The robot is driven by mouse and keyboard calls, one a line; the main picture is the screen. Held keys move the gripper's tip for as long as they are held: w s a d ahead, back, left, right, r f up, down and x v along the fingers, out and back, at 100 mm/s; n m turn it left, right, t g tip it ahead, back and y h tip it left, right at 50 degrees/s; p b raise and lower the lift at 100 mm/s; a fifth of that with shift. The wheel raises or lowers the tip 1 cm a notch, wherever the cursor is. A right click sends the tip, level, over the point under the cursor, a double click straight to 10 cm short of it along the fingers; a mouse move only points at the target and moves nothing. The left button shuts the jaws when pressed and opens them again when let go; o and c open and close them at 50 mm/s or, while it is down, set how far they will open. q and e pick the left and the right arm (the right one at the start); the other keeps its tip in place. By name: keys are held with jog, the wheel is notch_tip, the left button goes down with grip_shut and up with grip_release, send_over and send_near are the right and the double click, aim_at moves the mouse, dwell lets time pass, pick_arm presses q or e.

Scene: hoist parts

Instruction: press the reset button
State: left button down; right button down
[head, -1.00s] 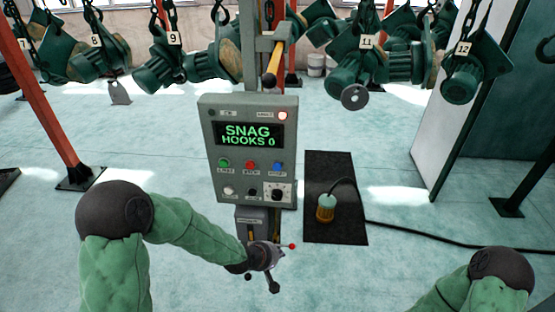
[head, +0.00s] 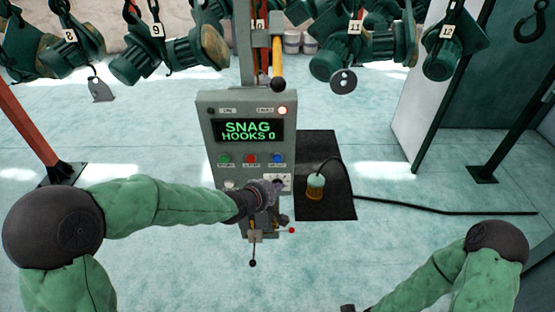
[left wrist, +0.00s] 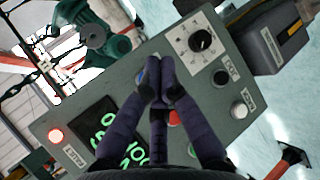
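A grey control panel (head: 212,128) shows "SNAG HOOKS 0" on its display. Below it sit a green button (head: 224,158), a red button (head: 250,158) and a blue button (head: 277,158). Their labels are too small to read, so I cannot tell which is reset. My left gripper (head: 280,187) is in front of the panel's lower right, below the blue button. In the left wrist view its fingers (left wrist: 161,88) are together and hold nothing. They partly cover the blue button (left wrist: 141,76) and the red button (left wrist: 174,118); contact is unclear. My right gripper is out of view.
The panel also bears a white button (head: 229,185), a rotary knob (left wrist: 201,40) and a lit red lamp (head: 282,110). Numbered hoists (head: 340,60) hang behind.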

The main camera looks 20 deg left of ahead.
aim_at(277, 159)
pick_arm(q)
jog(key=shift+w+a+p, duration=0.4)
jog(key=shift+w+p, duration=0.2)
jog(key=shift+w, duration=0.8)
jog(key=shift+w+a+p, duration=0.45)
jog(key=shift+w+p, duration=0.1)
jog(key=shift+w, duration=0.9)
jog(key=shift+w+a+p, duration=0.4)
jog(key=shift+w+p, duration=0.2)
jog(key=shift+w, duration=0.8)
jog(key=shift+w+a+p, duration=0.1)
jog(key=shift+w+p, duration=0.3)
jog(key=shift+p, duration=0.05)
jog(key=shift+w+a+r+p, duration=0.1)
jog(key=shift+w+a+p, duration=0.05)
jog(key=shift+w+p, duration=0.25)
jog(key=shift+s, duration=0.15)
jog(key=shift+s+d, duration=0.25)
jog(key=shift+s, duration=0.4)
